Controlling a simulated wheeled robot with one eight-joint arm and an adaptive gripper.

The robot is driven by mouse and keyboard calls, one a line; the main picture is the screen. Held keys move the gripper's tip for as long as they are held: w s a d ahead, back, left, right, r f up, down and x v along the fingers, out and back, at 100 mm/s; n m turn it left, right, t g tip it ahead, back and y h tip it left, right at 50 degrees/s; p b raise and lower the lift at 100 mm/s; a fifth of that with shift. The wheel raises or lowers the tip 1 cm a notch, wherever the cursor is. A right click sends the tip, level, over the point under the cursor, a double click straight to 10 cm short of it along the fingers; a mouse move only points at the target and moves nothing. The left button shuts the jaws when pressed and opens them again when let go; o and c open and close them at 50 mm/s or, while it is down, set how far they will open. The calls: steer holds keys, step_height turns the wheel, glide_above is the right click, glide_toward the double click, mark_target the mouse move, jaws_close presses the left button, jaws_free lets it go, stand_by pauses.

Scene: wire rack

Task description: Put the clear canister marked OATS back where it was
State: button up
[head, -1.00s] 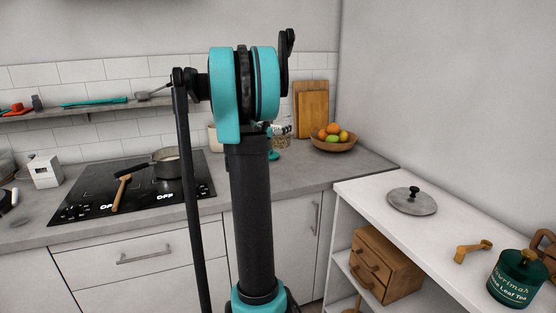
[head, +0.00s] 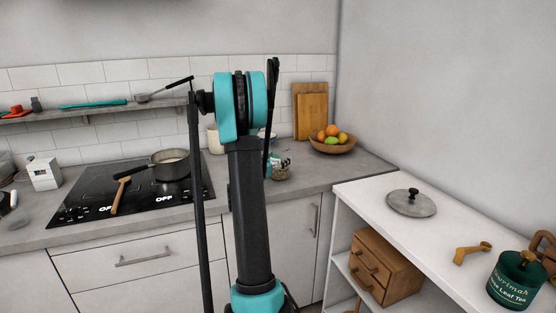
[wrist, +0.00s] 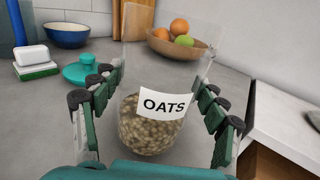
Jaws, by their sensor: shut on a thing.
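The clear canister marked OATS (wrist: 157,125) stands between my gripper's fingers in the wrist view, with its white label facing the camera and oats in its lower part. My gripper (wrist: 160,108) is shut on it, with fingers on its left and right sides. In the head view the canister (head: 281,173) shows just right of my arm, over the grey counter, and is partly hidden by it. My gripper is mostly hidden there. I cannot tell whether the canister's base touches the counter.
A teal knobbed lid (wrist: 87,73) lies left of the canister, near a blue bowl (wrist: 68,30) and a white block (wrist: 31,55). A fruit bowl (head: 333,145) stands behind it. The hob with a pot (head: 171,166) is left; a white shelf unit (head: 380,220) is right.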

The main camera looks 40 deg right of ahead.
steer(key=shift+f, duration=0.15)
steer(key=o, duration=1.5)
steer(key=shift+c, duration=0.2)
steer(key=v, duration=1.2)
steer(key=s+a+f+m+g+y, duration=0.1)
steer(key=s+a+f+m+y, duration=0.4)
steer(key=a, duration=0.5)
steer(key=s+a+f+m+g+y, duration=0.1)
steer(key=s+a+f+m+y, duration=0.4)
steer(key=s+a+m, duration=0.5)
steer(key=s+a+f+m+y, duration=0.6)
steer(key=s+a+m, duration=0.1)
steer(key=a, duration=0.5)
steer(key=shift+s+m+g+y, duration=0.3)
steer(key=shift+s+g, duration=0.1)
steer(key=shift+s, duration=0.4)
